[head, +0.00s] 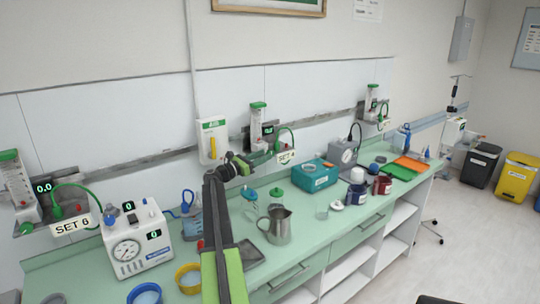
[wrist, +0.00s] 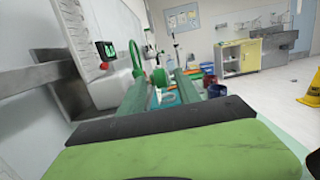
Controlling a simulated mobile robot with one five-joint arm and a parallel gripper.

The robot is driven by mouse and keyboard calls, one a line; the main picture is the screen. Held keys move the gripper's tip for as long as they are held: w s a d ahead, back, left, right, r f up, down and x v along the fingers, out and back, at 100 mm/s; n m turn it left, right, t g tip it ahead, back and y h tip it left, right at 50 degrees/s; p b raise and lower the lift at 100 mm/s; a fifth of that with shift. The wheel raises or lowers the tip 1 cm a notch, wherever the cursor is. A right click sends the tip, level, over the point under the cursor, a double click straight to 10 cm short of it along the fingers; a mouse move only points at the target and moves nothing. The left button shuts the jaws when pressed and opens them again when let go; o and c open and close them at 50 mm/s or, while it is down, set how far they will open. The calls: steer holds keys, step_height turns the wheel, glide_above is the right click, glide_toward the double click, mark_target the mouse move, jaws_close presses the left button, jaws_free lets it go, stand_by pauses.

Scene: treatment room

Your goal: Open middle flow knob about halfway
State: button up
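The middle flowmeter (head: 258,115) is a clear tube with a green cap on the wall rail, beside a small dark display (head: 268,129) and a "SET 4" label (head: 285,156). The display's reading is too small to make out surely. My gripper (head: 240,163) is just below and left of this flowmeter and hides its knob in the head view. In the wrist view, my two green fingers (wrist: 163,90) are apart. A round green knob (wrist: 160,77) shows between them, near their tips. I cannot tell whether they touch it.
Other flowmeters hang on the rail at left (head: 15,180) and right (head: 372,97). A white AIR panel (head: 213,140) is close left of my gripper. A metal jug (head: 277,225) and a teal box (head: 314,175) stand on the green counter (head: 320,238) below.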

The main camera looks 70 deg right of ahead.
steer(key=b+v, duration=0.1)
steer(key=v, duration=1.1)
steer(key=shift+a, duration=0.25)
steer(key=shift+w, duration=0.15)
